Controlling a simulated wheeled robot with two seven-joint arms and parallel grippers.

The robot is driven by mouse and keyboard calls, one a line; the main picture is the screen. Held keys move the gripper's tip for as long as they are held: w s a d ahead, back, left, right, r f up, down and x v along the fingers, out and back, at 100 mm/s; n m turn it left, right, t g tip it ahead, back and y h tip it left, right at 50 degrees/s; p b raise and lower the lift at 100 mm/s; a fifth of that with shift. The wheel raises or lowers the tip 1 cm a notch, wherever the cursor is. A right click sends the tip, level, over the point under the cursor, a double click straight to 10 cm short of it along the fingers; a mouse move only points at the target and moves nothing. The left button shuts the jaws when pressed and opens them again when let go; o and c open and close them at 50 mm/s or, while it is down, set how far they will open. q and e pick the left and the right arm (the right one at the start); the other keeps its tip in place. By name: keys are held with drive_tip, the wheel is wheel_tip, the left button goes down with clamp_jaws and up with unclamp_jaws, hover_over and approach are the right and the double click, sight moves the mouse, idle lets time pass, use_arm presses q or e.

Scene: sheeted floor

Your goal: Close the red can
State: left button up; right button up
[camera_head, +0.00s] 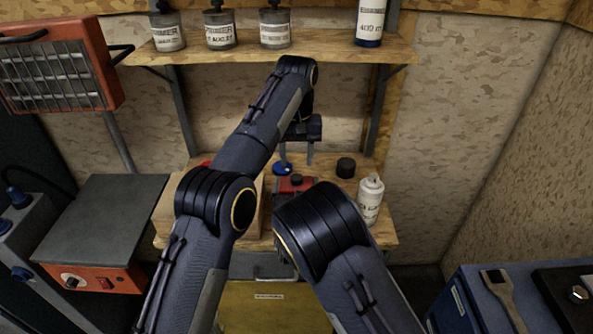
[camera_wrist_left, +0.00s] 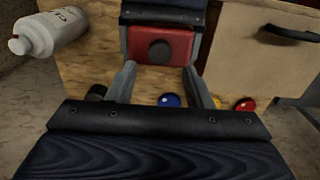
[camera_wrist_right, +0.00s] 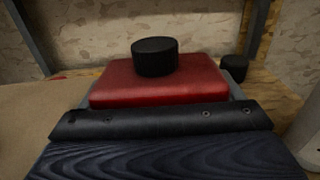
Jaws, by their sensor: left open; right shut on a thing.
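The red can (camera_head: 296,187) stands on the lower wooden shelf, partly hidden by my right arm. It also shows in the left wrist view (camera_wrist_left: 148,38) and right wrist view (camera_wrist_right: 165,82). A short black round piece (camera_wrist_right: 155,57) sits on its top; I cannot tell whether it is a cap or the neck. My right gripper (camera_wrist_left: 160,60) is shut on the can's sides. My left gripper (camera_head: 296,160) is open and empty, fingers pointing down, just above and behind the can. A similar loose black cap (camera_head: 346,167) stands on the shelf to the right.
A blue cap (camera_wrist_left: 168,100), a yellow cap (camera_wrist_left: 215,102) and a red cap (camera_wrist_left: 245,105) lie on the shelf. A white bottle (camera_head: 370,202) stands at its right end. A box (camera_wrist_left: 262,45) is beside the can. An upper shelf (camera_head: 330,52) holds several bottles.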

sight(297, 177)
use_arm(q)
drive_tip(key=shift+f, duration=2.8)
clamp_jaws()
drive_tip(key=shift+o, duration=0.7)
unclamp_jaws()
drive_tip(key=shift+r, duration=3.75)
